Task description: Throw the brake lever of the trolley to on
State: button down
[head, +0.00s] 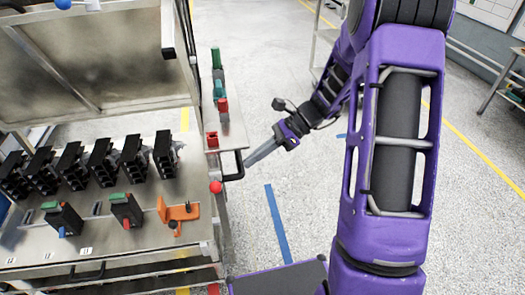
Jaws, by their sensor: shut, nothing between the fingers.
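The trolley (120,258) stands at the left with a metal deck. A red ball knob (215,187) sits at its right edge and looks like the end of the brake lever; the rest of the lever and any on/off marks cannot be made out. My gripper (248,162) reaches in from the right on my purple arm. Its long grey fingers are shut and empty, pointing down-left towards the trolley's right side. The fingertips are up and right of the red knob in the picture, close to a black loop handle (234,170); contact cannot be told.
Several black breakers (101,158) stand in a row on the deck. Two green-topped devices (126,209) and an orange bracket (178,212) stand in front. A narrow side shelf (229,130) holds red and green parts. Floor right of the trolley is open, with a blue tape strip (276,222).

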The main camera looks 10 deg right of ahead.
aim_at(220, 184)
jog(key=x, duration=0.8)
jog(key=shift+a+f+b, duration=0.1)
jog(key=shift+f+b, duration=0.1)
jog(key=shift+b, duration=0.1)
